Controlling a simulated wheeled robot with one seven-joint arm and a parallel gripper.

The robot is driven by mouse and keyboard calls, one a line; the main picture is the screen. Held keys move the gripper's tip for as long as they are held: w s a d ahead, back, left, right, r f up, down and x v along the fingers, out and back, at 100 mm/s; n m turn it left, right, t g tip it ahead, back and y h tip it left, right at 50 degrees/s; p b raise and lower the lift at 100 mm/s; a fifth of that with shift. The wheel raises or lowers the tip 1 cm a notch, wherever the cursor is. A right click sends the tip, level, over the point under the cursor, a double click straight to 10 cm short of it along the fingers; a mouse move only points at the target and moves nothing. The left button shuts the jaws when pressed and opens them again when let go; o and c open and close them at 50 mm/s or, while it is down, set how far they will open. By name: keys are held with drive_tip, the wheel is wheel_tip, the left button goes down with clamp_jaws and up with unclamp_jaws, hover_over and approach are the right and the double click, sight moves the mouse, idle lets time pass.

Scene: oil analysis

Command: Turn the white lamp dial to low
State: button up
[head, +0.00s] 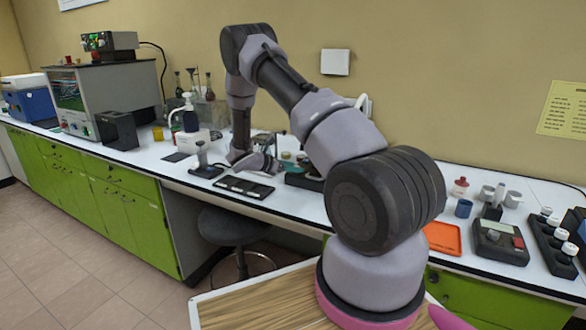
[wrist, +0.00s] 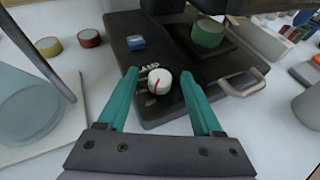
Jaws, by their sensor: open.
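The white lamp dial (wrist: 160,82) is a round white knob with a red mark line, set on a dark instrument base (wrist: 165,110) in the wrist view. Small lettering is printed just above it, only partly readable. My gripper (wrist: 162,80) is open, with one teal finger on each side of the dial. I cannot tell whether the fingers touch it. In the head view my gripper (head: 262,162) is small and low over the bench near the dark base; the dial cannot be made out there.
A blue button (wrist: 136,42) and a green cylinder (wrist: 208,33) are on the same base. A clear glass vessel (wrist: 25,105) stands close on the left. In the head view, a dark flat tray (head: 244,187) and an orange tray (head: 442,238) lie on the white bench.

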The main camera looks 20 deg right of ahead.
clamp_jaws()
drive_tip(key=shift+w+a+m+g, duration=0.1)
drive_tip(key=shift+m+g, duration=0.3)
drive_tip(key=shift+g, duration=0.1)
drive_tip(key=m+g, duration=0.3)
drive_tip(key=g, duration=0.1)
drive_tip(key=shift+w+m, duration=0.3)
drive_tip(key=shift+m, duration=0.1)
drive_tip(key=m+g, duration=0.1)
drive_tip(key=g, duration=0.1)
drive_tip(key=m+g+y, duration=0.1)
drive_tip(key=m, duration=0.1)
drive_tip(key=m+g+y, duration=0.1)
drive_tip(key=m+g, duration=0.1)
drive_tip(key=shift+w+d+g, duration=0.2)
drive_tip(key=shift+w+g, duration=0.05)
drive_tip(key=shift+g, duration=0.05)
drive_tip(key=shift+g+y, duration=0.3)
unclamp_jaws()
drive_tip(key=shift+r, duration=0.1)
